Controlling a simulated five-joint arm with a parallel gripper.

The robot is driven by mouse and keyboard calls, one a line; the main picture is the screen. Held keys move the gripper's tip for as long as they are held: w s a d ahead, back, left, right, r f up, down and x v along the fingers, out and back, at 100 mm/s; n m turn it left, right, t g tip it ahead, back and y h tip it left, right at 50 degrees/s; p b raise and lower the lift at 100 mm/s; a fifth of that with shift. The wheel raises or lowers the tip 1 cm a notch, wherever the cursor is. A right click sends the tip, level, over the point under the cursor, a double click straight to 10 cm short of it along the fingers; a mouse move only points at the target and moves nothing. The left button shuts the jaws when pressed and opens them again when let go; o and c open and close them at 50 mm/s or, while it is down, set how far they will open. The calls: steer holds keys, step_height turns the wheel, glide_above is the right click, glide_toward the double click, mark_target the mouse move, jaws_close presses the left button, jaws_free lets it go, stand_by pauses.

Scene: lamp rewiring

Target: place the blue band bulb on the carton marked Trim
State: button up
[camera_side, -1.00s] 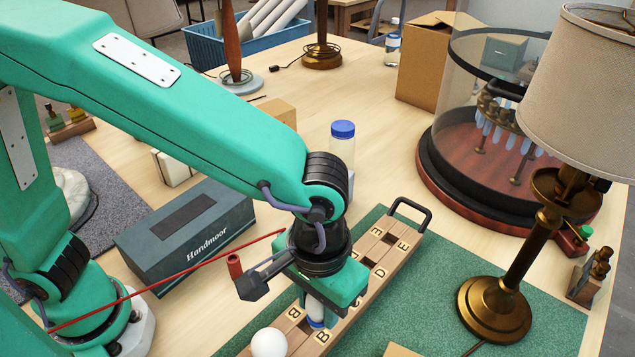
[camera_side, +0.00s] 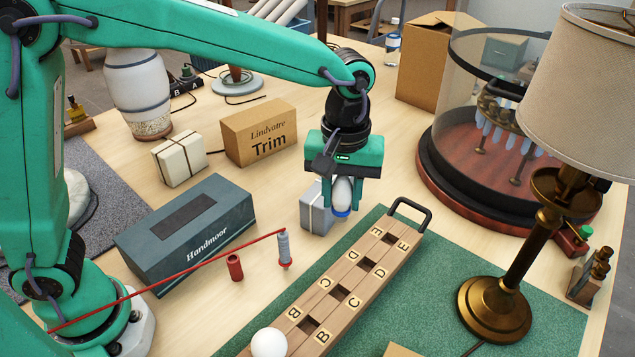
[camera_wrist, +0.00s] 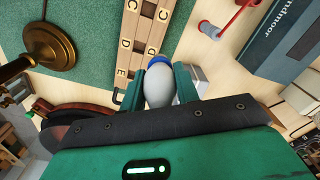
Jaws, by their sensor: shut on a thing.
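The blue band bulb (camera_side: 343,190) is white with a blue band at its lower end. In the wrist view the bulb (camera_wrist: 157,92) sits between both fingers of my gripper (camera_wrist: 159,78). The carton marked Trim (camera_side: 260,133) is a brown box on the table, left of and behind my gripper in the side view. Its front lettering shows and its top looks bare. I do not make out the carton in the wrist view.
The rack (camera_side: 345,285) has lettered slots and a white bulb (camera_side: 269,343) at its near end. A small grey box (camera_side: 314,210) stands behind the held bulb. A dark Handmoor box (camera_side: 187,232) and a cream box (camera_side: 179,159) stand left. A lamp (camera_side: 495,305) stands right.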

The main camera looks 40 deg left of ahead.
steer(key=w+a+r+n, duration=0.2)
steer(key=w+a+n, duration=0.2)
steer(key=a, duration=0.7)
steer(key=w+a+r+n, duration=0.3)
steer(key=w+a+n, duration=0.15)
steer(key=a, duration=0.65)
steer(key=w+a+r+n, duration=0.25)
steer(key=w+a, duration=0.25)
steer(key=a, duration=0.6)
glide_toward(241, 122)
steer(key=shift+w+f+n, duration=0.1)
steer(key=shift+f+n, duration=0.2)
steer(key=shift+f, duration=1.55)
steer(key=shift+f, duration=0.15)
steer(key=o, duration=1)
steer(key=shift+c, duration=0.2)
